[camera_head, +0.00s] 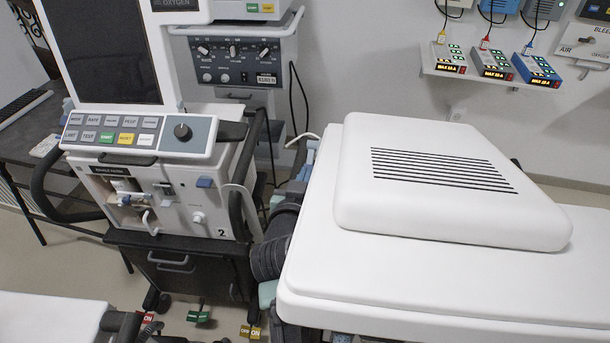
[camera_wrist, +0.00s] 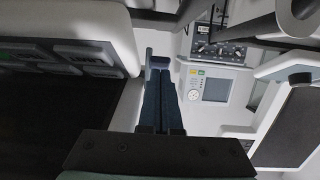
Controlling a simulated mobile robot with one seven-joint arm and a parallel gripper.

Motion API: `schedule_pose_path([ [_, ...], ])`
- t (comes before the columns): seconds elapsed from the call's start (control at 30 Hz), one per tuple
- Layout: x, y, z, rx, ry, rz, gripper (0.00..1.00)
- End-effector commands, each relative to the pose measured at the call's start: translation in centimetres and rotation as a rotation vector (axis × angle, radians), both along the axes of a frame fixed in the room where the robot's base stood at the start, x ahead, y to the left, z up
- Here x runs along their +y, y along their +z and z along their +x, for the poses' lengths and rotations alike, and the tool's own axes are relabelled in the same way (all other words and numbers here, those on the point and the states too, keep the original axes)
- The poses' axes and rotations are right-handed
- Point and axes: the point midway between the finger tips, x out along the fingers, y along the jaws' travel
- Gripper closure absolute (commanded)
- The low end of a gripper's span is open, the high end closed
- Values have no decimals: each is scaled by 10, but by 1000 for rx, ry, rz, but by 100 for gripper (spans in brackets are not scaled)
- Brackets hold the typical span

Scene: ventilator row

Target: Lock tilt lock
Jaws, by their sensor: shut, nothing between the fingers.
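My gripper (camera_wrist: 160,76) is in the wrist view, its two dark blue fingers side by side and shut with nothing between them. A small blue piece (camera_wrist: 158,61) shows just past the fingertips; I cannot tell if it is the tilt lock or if the fingers touch it. In the head view, a ventilator (camera_head: 130,168) stands at the left with a tilted button panel (camera_head: 140,133) and a dark screen (camera_head: 100,50). No tilt lock is plainly marked. I cannot make out my gripper in the head view.
A second machine with knobs (camera_head: 238,60) stands behind the ventilator. Coloured pedals (camera_head: 199,314) are on the floor below it. A wall shelf (camera_head: 490,73) with several small boxes is at the upper right. In the wrist view, a button panel (camera_wrist: 65,58) is close on the left.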

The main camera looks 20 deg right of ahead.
Motion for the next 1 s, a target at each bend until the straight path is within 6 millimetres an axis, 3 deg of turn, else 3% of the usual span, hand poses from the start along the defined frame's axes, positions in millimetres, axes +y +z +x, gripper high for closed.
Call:
schedule_pose_path([
  [0.6,-3,-21,5,-83,-1,-49,100],
  [1.0,-4,-21,5,-93,-2,-56,100],
])
